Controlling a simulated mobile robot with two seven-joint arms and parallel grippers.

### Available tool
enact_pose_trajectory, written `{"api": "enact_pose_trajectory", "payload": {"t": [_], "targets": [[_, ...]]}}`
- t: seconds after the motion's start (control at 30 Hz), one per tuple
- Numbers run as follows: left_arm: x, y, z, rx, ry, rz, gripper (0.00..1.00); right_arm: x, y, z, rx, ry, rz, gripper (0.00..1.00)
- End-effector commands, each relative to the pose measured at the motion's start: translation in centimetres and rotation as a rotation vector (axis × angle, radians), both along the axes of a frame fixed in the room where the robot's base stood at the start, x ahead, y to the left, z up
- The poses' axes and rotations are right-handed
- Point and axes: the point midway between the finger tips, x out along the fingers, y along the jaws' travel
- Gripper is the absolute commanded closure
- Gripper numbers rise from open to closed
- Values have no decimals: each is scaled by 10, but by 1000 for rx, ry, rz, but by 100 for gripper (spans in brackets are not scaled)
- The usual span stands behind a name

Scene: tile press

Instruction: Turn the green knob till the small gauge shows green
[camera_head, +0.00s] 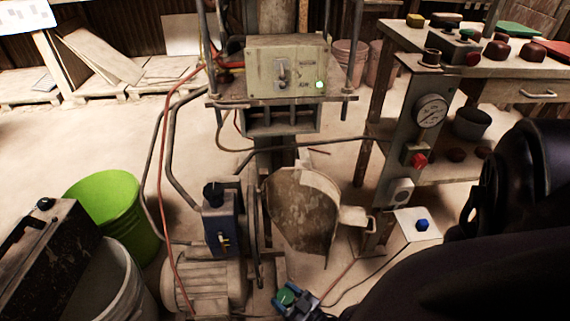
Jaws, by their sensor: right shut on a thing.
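The green knob (286,296) shows at the bottom centre, beside the grey motor. My right gripper (294,302) is at the knob and shut on it; the fingers are small here and partly cut by the lower edge. A round white gauge (431,111) with a dark needle sits on the grey post at the right. I cannot tell whether it is the small gauge of the task, and I see no green reading on it. My left gripper is not in view.
The press's control box (286,67) has a lit green lamp. A blue unit (222,222) and the motor (205,284) stand left of the knob. A scoop-like metal chute (302,215) is behind it. A green bucket (112,208) stands left. My dark arm covers the lower right.

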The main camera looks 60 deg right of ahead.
Motion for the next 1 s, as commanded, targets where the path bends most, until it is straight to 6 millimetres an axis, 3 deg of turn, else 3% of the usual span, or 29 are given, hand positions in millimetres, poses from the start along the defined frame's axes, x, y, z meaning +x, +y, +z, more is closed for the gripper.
{"api": "enact_pose_trajectory", "payload": {"t": [0.6,0.63,0.77,1.0], "targets": [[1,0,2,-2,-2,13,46,0,-1,0,-1,-2,-50,69],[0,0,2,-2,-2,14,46,0,-1,0,-1,-2,-50,43],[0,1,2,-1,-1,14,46,0,-1,0,-1,-1,-50,23],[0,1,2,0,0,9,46,0,0,0,0,-1,-49,20]]}}
